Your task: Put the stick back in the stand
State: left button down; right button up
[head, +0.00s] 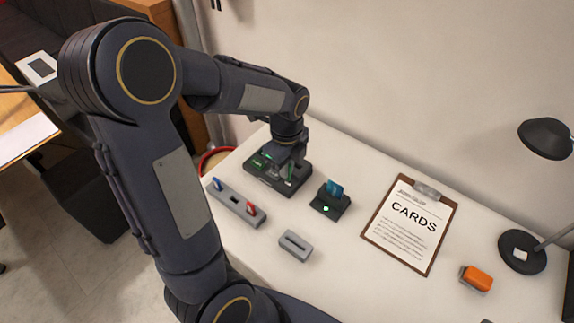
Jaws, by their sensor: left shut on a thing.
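A grey stand (221,193) lies at the left of the white table. A blue stick (216,183) stands at its far end and a red stick (250,207) at its near end, with a dark empty slot between them. My left gripper (289,172) is at the black device (266,180) behind the stand, pointing down. It is shut on a small stick with some green showing (290,177); the fingers hide most of it. I cannot tell whether this stick still sits in the device. My right gripper is out of view.
A black reader (328,204) with a blue card and green light stands right of the device. A grey slotted block (295,246) is in front. Farther right are a clipboard (410,225), an orange object (478,279) and a lamp (520,250).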

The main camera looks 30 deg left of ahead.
pick_arm(q)
jog(key=s+a, duration=0.3)
jog(key=a, duration=0.4)
jog(key=shift+a, duration=0.15)
jog(key=shift+s, duration=0.1)
jog(key=s+a, duration=0.3)
jog(key=a, duration=0.4)
jog(key=shift+s+a, duration=0.15)
dwell(0.5)
jog(key=shift+f+b, duration=0.1)
jog(key=shift+b, duration=0.3)
